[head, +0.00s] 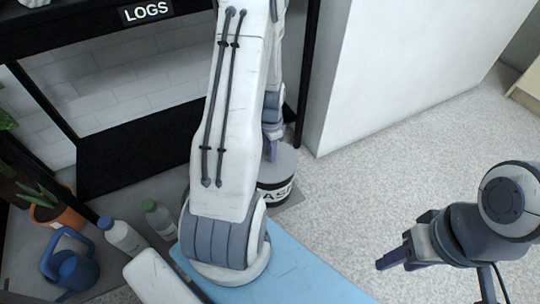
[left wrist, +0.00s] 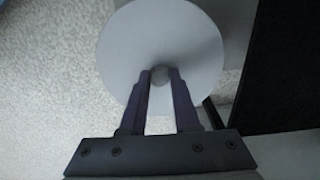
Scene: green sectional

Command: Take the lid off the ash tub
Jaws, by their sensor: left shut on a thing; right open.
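The ash tub (head: 277,191) stands on the floor behind my left arm, a grey round tub with a dark label band partly hidden by the arm. Its round grey lid (head: 288,160) shows at the top of the tub; I cannot tell whether there is a gap under it. In the left wrist view the lid (left wrist: 125,45) is a pale disc with a small round knob (left wrist: 160,76) at its middle. My left gripper (left wrist: 160,72) is shut on that knob; its tips also show in the head view (head: 271,154). My right gripper (head: 388,262) is open and empty, over the floor at right.
A black rack marked LOGS (head: 147,11) stands behind on the left. A white wall block (head: 385,70) rises at right of it. A blue watering can (head: 70,270), two bottles (head: 122,236) (head: 159,217) and a potted plant (head: 60,215) stand at left. The carpet at right is clear.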

